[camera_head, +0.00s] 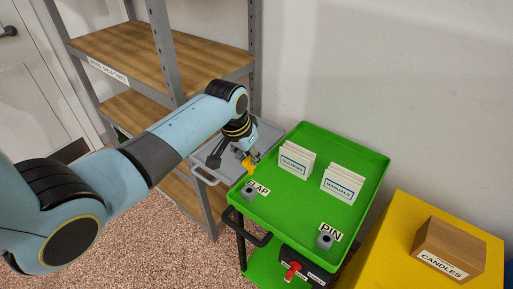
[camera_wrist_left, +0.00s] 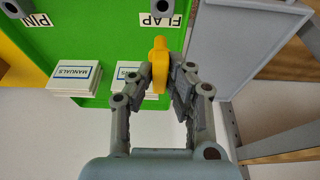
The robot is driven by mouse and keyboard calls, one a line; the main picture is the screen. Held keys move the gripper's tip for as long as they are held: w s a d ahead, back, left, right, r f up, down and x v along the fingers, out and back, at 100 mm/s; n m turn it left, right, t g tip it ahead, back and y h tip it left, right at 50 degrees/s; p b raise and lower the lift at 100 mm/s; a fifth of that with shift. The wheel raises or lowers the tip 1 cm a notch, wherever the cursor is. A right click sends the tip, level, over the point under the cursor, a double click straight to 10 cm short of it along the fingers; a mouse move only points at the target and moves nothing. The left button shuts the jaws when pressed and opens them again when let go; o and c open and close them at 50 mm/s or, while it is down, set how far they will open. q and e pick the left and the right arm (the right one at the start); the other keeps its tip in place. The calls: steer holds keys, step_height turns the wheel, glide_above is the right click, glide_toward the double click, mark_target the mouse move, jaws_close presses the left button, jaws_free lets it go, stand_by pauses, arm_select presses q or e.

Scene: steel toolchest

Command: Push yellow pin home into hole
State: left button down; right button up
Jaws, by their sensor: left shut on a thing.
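My left gripper (camera_head: 249,158) reaches in from the left over the left edge of the green cart top (camera_head: 314,235). It is shut on the yellow pin (camera_wrist_left: 159,64), which also shows below the fingers in the head view (camera_head: 248,164). The pin is held above the tray. A small grey block with a dark hole (camera_head: 249,190) sits beside the FLAP label, just below the pin in the head view. A second grey block with a hole (camera_head: 325,240) sits by the PIN label at the front right. My right gripper is not in view.
White stacks marked MANUALS (camera_head: 343,183) and a similar stack (camera_head: 297,160) stand on the cart. A grey tray (camera_head: 208,158) is behind left, by a wooden shelf rack (camera_head: 130,55). A yellow surface holds a CANDLES box (camera_head: 450,248). The cart's middle front is clear.

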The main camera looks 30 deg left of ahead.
arm_select(q)
steer(key=shift+s+a+r, duration=0.1)
steer(key=shift+s+a, duration=0.15)
steer(key=shift+s, duration=0.05)
steer(key=shift+s+d, duration=0.1)
steer(key=shift+d, duration=0.05)
steer(key=shift+p, duration=0.4)
step_height(320, 180, down, 4)
steer(key=b, duration=0.2)
steer(key=shift+b, duration=0.35)
steer(key=shift+f+b, duration=0.55)
steer(key=shift+f, duration=0.4)
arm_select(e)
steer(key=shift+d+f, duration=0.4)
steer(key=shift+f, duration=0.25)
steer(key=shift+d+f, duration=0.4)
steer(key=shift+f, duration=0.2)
arm_select(q)
steer(key=shift+p, duration=0.3)
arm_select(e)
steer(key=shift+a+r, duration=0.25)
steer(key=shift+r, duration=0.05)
arm_select(q)
steer(key=shift+r, duration=0.1)
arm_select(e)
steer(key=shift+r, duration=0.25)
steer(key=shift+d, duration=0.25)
